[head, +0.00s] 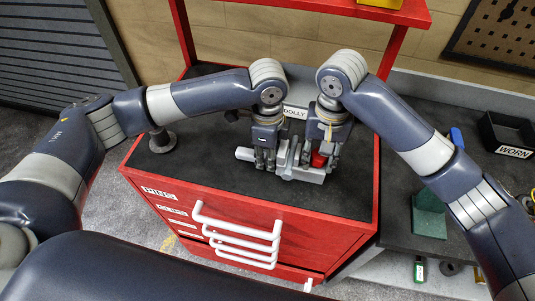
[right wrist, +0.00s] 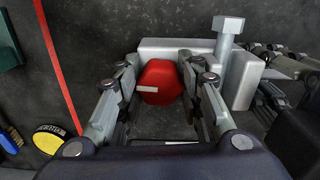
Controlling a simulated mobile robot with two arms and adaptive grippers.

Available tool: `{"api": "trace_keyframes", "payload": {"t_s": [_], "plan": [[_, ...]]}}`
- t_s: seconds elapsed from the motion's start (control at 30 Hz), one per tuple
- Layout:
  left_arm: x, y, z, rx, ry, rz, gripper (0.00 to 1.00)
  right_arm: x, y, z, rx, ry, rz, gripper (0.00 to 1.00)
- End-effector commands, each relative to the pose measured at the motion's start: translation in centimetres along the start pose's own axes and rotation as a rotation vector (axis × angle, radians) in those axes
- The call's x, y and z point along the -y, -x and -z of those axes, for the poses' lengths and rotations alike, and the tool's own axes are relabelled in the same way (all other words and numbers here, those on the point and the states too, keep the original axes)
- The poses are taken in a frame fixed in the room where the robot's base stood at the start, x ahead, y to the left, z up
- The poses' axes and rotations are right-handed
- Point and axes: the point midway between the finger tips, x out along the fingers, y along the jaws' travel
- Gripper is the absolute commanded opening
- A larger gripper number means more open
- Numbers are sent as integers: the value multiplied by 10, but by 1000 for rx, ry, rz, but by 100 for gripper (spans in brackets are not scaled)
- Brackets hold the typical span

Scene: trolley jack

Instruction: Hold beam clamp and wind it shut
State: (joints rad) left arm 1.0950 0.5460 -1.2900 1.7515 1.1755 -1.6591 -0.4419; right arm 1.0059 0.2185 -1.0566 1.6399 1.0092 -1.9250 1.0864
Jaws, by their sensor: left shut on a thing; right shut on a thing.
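The grey metal beam clamp (head: 300,173) lies on the black top of the red cabinet in the head view. Its grey body also shows in the right wrist view (right wrist: 240,85), with an upright bolt at its far end. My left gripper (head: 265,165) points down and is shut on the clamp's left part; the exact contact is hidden. The clamp's red knob (head: 318,160) is at its right side. My right gripper (head: 325,165) is shut on this knob, which sits between the fingers in the right wrist view (right wrist: 158,82). A pale mark shows on the knob.
The red cabinet (head: 230,228) has white handles at its front. A grey round-based stand (head: 162,140) is at the top's left. A label reading DOLLY (head: 295,112) is behind the grippers. A green block (head: 429,215) and a black WORN bin (head: 508,135) are on the right bench.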

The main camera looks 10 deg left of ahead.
Motion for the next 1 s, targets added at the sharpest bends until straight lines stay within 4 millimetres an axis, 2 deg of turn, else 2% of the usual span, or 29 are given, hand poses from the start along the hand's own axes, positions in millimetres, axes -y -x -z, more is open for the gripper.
{"api": "trace_keyframes", "payload": {"t_s": [0.2, 0.23, 0.3, 0.33, 0.77, 0.87, 1.0], "plan": [[-2, 2, 5, -10, -14, -3, 0, 1, -2, 0, 1, -384, 1, 5], [-2, 2, 5, -10, -14, -3, 0, 0, -2, 0, -1, -392, 0, 38], [-2, 2, 5, -10, -14, -3, 0, 0, -2, 1, -3, -383, -3, 54], [-2, 2, 5, -10, -14, -3, 0, 0, -2, 1, -3, -383, -3, 57], [-1, 2, 4, -9, -10, 0, 0, 1, 3, 1, -5, -376, 2, 57], [-1, 2, 4, -9, -9, 0, 0, 1, 13, 2, -7, -375, 3, 57], [0, 2, 3, -8, -7, 1, 0, 0, 37, 2, -9, -374, -1, 57]]}}
